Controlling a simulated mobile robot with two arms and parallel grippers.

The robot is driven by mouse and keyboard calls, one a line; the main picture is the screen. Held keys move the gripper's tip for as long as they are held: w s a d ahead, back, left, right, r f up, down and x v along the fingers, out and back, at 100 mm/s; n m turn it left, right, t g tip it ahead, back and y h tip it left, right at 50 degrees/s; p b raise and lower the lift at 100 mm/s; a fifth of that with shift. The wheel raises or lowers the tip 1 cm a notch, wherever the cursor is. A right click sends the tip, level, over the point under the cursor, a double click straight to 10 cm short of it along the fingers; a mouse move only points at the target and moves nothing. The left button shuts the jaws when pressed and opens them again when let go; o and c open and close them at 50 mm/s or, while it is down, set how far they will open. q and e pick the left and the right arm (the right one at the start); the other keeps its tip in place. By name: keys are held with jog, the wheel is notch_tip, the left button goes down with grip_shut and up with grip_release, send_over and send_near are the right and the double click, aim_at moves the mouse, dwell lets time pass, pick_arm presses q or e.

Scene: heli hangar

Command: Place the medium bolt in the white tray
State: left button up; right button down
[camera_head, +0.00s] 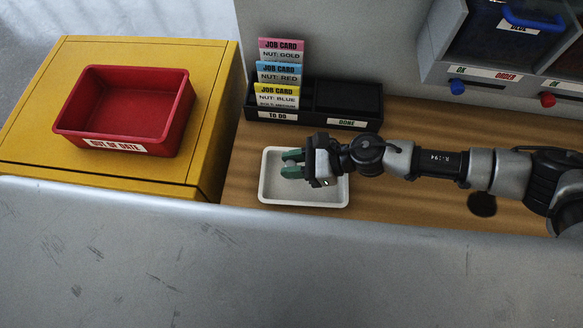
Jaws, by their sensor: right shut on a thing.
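The white tray (330,199) lies on the wooden bench, and its visible floor shows no bolt. My right gripper (291,164) reaches in from the right and is over the tray, with its green fingertips pointing left. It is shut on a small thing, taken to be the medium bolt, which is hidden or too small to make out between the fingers. The gripper and wrist cover part of the tray's right side. My left gripper is not in view.
A black card holder (345,103) with job cards (277,96) stands behind the tray. A red bin (124,107) sits on a yellow cabinet (35,125) at left. A grey unit with drawers (482,68) is at back right. A grey surface (250,265) fills the front.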

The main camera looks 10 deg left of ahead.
notch_tip(320, 180, down, 4)
jog(key=shift+a+f, duration=0.1)
dwell(0.4)
jog(key=shift+f, duration=0.15)
jog(key=c, duration=0.9)
grip_release()
